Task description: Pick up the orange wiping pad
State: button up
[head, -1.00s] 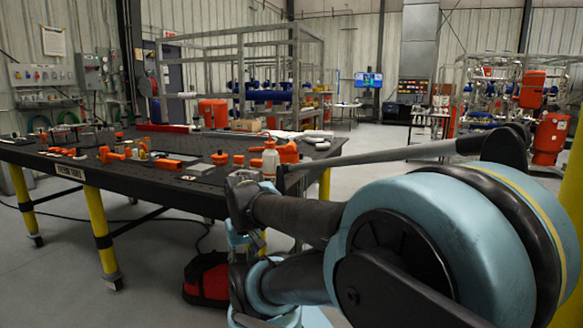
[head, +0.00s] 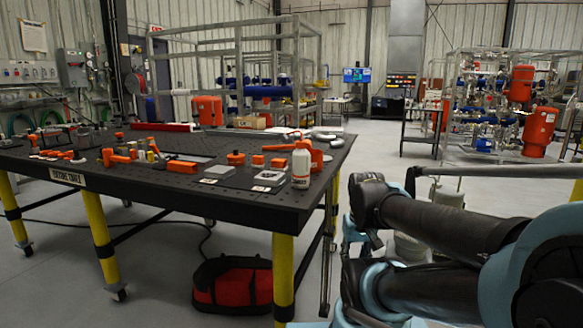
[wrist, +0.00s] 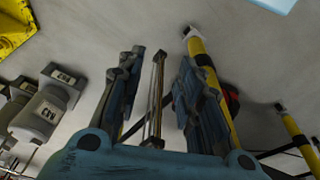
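Several small orange pieces lie on the black worktable (head: 235,196) in the head view. They include a flat orange block (head: 181,166) near the middle and two small orange blocks, one (head: 257,160) beside the other (head: 278,163), near the right end. I cannot tell which of them is the wiping pad. My gripper (wrist: 157,75) shows in the wrist view with its two fingers spread apart and nothing between them. It points toward the floor and table legs, away from the tabletop. In the head view my arm is right of the table, and the fingers cannot be made out.
A white bottle (head: 301,165) stands near the table's right front corner. A red bag (head: 232,284) lies under the table beside a yellow leg (head: 284,275). Grey labelled containers (wrist: 47,112) show in the wrist view. Open floor lies behind and right of the table.

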jog(key=shift+d, duration=0.15)
jog(key=o, duration=0.6)
jog(key=w+r, duration=0.1)
jog(key=r+t, duration=0.1)
jog(key=shift+w+d+r, duration=0.35)
jog(key=shift+w+r, duration=0.05)
jog(key=shift+o, duration=0.2)
jog(key=w+a+r+n+t+y, duration=0.1)
jog(key=w+a+r+n, duration=0.3)
jog(key=w+r, duration=0.85)
jog(key=w+a+r+n+y, duration=0.1)
jog(key=w+a+r+n, duration=0.25)
jog(key=w+r, duration=0.85)
jog(key=w+a+r+n+g+y, duration=0.25)
jog(key=w+a+r+n, duration=0.35)
jog(key=w+a, duration=0.5)
send_near(279, 160)
jog(key=x, duration=0.5)
jog(key=shift+w+a+f, duration=0.1)
jog(key=shift+w+a, duration=0.05)
jog(key=shift+w, duration=0.15)
jog(key=shift+x, duration=2.6)
